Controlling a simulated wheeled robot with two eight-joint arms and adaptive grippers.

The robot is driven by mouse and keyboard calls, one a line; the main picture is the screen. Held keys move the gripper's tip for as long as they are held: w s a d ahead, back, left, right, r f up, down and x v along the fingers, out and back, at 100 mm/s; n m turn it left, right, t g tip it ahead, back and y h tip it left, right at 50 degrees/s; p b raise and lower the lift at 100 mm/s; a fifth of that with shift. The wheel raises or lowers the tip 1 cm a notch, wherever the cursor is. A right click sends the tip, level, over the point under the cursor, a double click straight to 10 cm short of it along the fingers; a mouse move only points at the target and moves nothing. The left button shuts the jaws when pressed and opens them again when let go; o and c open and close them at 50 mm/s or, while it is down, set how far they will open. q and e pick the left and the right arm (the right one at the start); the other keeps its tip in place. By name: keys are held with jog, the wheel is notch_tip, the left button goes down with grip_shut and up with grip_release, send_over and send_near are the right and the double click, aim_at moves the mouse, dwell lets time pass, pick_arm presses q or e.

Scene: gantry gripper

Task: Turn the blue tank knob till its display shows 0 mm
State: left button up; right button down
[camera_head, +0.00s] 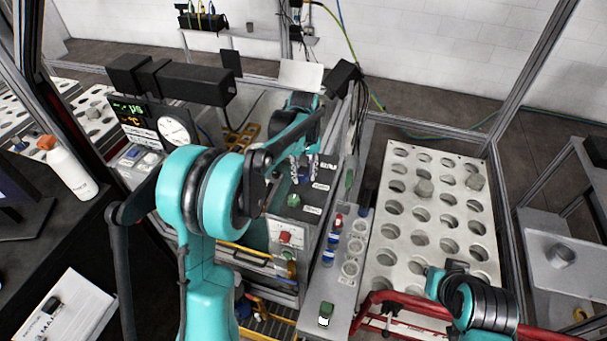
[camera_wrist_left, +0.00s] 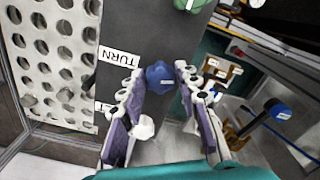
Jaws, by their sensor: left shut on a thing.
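The blue tank knob (camera_wrist_left: 160,77) sits on a dark panel beside a white label reading TURN (camera_wrist_left: 119,54), upside down in the left wrist view. My left gripper (camera_wrist_left: 162,90) has its two fingers on either side of the knob and is shut on it. In the head view my left gripper (camera_head: 303,168) reaches down to the panel, with the knob mostly hidden between its fingers. A dark display (camera_head: 130,115) with green and orange characters stands at the left; its reading is too small to tell. My right arm shows at the lower right, its fingers not clearly visible.
A green knob (camera_wrist_left: 187,4) is close by on the same panel. A white tray with round holes (camera_head: 435,215) stands to the right. A red tube (camera_head: 375,298) runs in front of it. A round white gauge (camera_head: 174,132) is beside the display. A white bottle (camera_head: 70,170) stands far left.

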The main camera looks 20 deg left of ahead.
aim_at(304, 176)
pick_arm(q)
jog(key=shift+n, duration=1)
jog(key=o, duration=1.2)
jog(key=shift+c, duration=0.2)
jog(key=shift+r, duration=0.1)
notch_tip(304, 176, up, 12)
